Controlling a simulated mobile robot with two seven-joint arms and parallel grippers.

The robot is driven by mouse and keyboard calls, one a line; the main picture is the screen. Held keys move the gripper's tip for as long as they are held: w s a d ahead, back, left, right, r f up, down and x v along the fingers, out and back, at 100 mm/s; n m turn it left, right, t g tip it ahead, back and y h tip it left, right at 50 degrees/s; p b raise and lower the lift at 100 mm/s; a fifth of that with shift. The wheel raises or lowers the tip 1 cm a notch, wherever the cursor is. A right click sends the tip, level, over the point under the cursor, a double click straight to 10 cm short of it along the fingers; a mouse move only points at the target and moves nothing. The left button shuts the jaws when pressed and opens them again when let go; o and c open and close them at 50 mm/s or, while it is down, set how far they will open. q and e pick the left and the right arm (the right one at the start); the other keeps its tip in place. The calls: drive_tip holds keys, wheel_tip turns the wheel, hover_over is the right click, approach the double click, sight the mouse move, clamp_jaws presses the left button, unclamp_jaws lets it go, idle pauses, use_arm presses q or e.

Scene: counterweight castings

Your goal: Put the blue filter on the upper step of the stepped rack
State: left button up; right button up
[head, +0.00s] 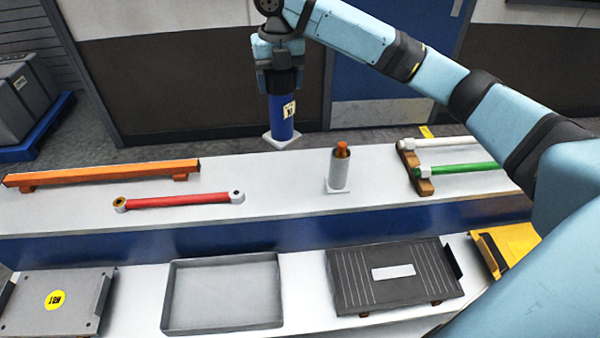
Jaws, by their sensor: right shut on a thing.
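The blue filter (280,117) is an upright blue cylinder with a yellow label and a pale square plate at its foot. My right gripper (279,84) is shut on its top, from above. The filter shows at the back edge of the white upper step (290,168) of the stepped rack; I cannot tell whether its foot touches the step. The rack's lower step (301,290) is in front, below a blue riser. My left gripper is not in view.
On the upper step are an orange bar (103,174), a red rod (178,201), a silver bottle with an orange top (340,168), and white and green rods (460,168). The lower step holds a grey tray (222,295), a dark ribbed plate (395,277) and a grey plate (55,302).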

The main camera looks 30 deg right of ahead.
sight(281, 108)
drive_tip(key=shift+w+r+n, duration=0.2)
drive_tip(key=shift+n, duration=0.2)
drive_tip(key=shift+f, duration=0.2)
wheel_tip(281, 108, down, 19)
drive_tip(key=p, duration=0.2)
drive_tip(key=shift+f+p, duration=0.15)
drive_tip(key=shift+p, duration=0.2)
drive_tip(key=o, duration=1.6)
drive_tip(key=shift+d+f, duration=0.1)
drive_tip(key=shift+f, duration=0.05)
wheel_tip(281, 108, up, 11)
drive_tip(key=shift+f+b, duration=0.1)
drive_tip(key=shift+b, duration=0.95)
drive_tip(key=shift+r, duration=0.75)
